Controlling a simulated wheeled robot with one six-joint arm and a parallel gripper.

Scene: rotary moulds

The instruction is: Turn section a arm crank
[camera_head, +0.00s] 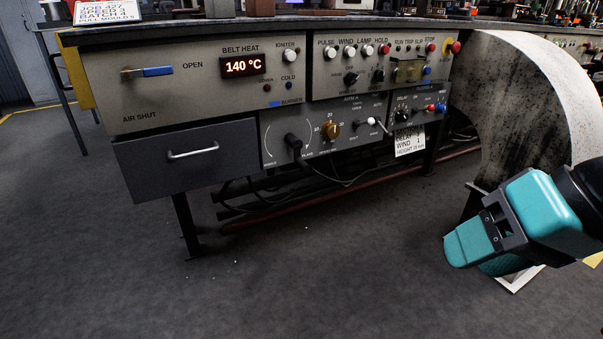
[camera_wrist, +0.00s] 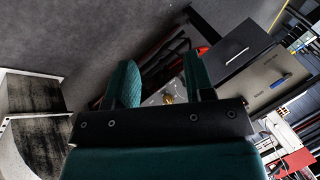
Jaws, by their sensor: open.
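The panel marked ARM A (camera_head: 345,105) is on the front of the bench. It carries a black crank-like part (camera_head: 293,142) at lower left, a brass knob (camera_head: 330,129) and a white-tipped lever (camera_head: 371,121). I cannot tell for certain which of these is the crank. My gripper (camera_head: 462,247) is right of the panel and apart from it, over the floor. In the wrist view my gripper (camera_wrist: 158,62) has its two teal fingers apart with nothing between them. The brass knob (camera_wrist: 168,99) shows beyond them; the fingers hide part of the panel.
A drawer (camera_head: 185,158) with a white handle is left of the panel. A hanging tag (camera_head: 409,141) is at its right. Cables and red pipes (camera_head: 290,210) run underneath. A curved speckled guard (camera_head: 500,100) stands at right. The floor in front is clear.

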